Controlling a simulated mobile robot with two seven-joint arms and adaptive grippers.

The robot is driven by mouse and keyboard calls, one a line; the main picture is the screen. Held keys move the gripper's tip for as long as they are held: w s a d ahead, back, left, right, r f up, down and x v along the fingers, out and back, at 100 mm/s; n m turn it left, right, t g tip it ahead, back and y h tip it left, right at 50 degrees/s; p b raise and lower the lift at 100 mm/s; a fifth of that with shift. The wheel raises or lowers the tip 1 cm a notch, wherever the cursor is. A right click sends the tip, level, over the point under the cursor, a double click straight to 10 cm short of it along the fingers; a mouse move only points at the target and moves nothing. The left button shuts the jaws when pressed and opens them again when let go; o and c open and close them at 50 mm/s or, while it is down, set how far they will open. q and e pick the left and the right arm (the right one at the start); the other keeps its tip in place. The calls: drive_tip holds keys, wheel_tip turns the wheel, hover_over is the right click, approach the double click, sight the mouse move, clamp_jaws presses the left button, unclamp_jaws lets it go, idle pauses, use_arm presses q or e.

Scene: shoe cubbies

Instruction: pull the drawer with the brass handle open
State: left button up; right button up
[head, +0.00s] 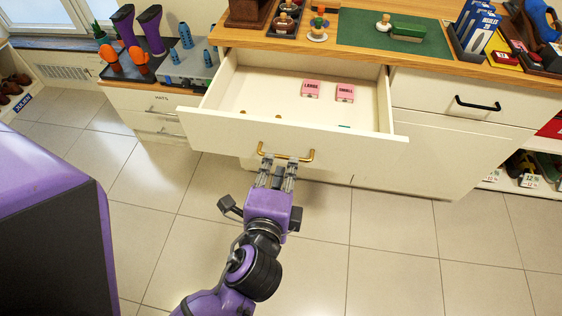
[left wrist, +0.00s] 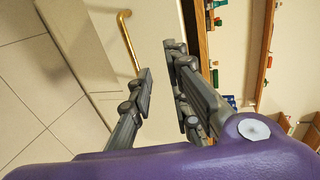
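The drawer (head: 240,127) with the brass handle (head: 300,158) stands well out from the cabinet, its inside in view. My left gripper (head: 277,165) is at the handle, its two fingers parted with a clear gap. In the left wrist view the brass handle (left wrist: 127,40) runs down behind the tip of one finger of the left gripper (left wrist: 158,72). The bar is partly hidden there, and I cannot tell whether the fingers touch it. My right gripper is not in view.
Two pink boxes (head: 311,89) (head: 345,93) and a few small items lie in the drawer. The wooden counter (head: 370,57) above holds a green mat (head: 360,32) and blue boxes (head: 480,28). A closed drawer with a black handle (head: 478,104) is at right. Tiled floor (head: 390,235) is clear in front.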

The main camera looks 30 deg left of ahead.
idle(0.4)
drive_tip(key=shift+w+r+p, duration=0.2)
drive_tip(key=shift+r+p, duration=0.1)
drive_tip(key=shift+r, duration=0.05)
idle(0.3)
